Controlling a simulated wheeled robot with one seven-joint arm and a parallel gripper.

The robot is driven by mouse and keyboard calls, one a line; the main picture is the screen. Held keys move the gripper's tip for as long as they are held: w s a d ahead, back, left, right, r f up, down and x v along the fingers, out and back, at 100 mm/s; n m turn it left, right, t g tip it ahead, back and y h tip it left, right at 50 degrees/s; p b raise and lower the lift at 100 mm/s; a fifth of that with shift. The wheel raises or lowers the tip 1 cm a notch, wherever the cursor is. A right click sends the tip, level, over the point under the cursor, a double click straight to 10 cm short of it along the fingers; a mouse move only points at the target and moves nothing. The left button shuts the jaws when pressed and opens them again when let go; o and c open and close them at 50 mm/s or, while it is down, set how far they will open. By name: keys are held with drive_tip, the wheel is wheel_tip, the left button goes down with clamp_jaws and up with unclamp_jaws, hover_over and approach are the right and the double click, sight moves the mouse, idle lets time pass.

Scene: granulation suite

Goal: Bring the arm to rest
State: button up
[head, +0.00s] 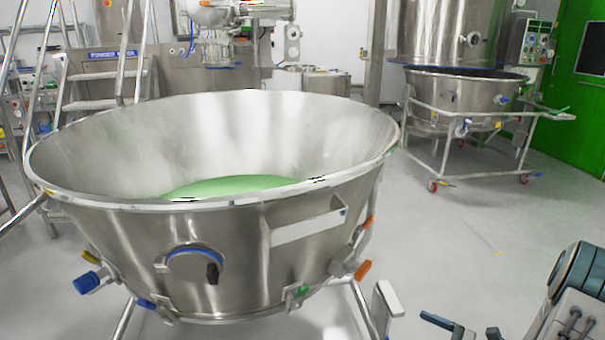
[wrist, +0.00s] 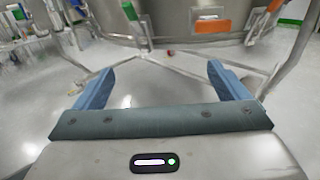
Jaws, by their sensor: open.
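My gripper (head: 462,327) is at the bottom right of the head view, low beside the large steel bowl, with part of my arm to its right. In the wrist view my gripper (wrist: 160,78) shows two blue fingers spread wide apart with nothing between them. Its fingers point toward the lower frame of the bowl and appear apart from it. The bowl (head: 225,255) stands at the left front with green material (head: 230,186) inside.
A second steel bowl on a wheeled frame (head: 465,100) stands at the back right beside a green door (head: 590,65). A step ladder (head: 105,75) is at the back left. Grey floor (head: 480,225) is clear between the bowls and my arm.

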drive_tip(key=s+a+r+n+g+h+p, duration=0.25)
drive_tip(key=a+r+n+g+p, duration=0.2)
drive_tip(key=r, duration=0.25)
drive_tip(key=s+a+r+n+g+h+p, duration=0.1)
drive_tip(key=s+a+r+n+g+p, duration=0.3)
drive_tip(key=r, duration=0.4)
drive_tip(key=s+a+r+n+g+h+p, duration=0.1)
drive_tip(key=s+a+r+n+g+p, duration=0.2)
drive_tip(key=a+r+n+p, duration=0.3)
drive_tip(key=s+r+n+t+h+p, duration=0.2)
drive_tip(key=r+n+h+p, duration=0.3)
drive_tip(key=r, duration=0.6)
drive_tip(key=s+d+r+n+t+h+p, duration=0.1)
drive_tip(key=s+r+n+h+p, duration=0.3)
drive_tip(key=r+p, duration=0.3)
wheel_tip(320, 180, up, 4)
drive_tip(key=shift+s+r+n+t+h, duration=0.1)
drive_tip(key=shift+s+n+t+h, duration=0.25)
drive_tip(key=shift+n+h, duration=0.3)
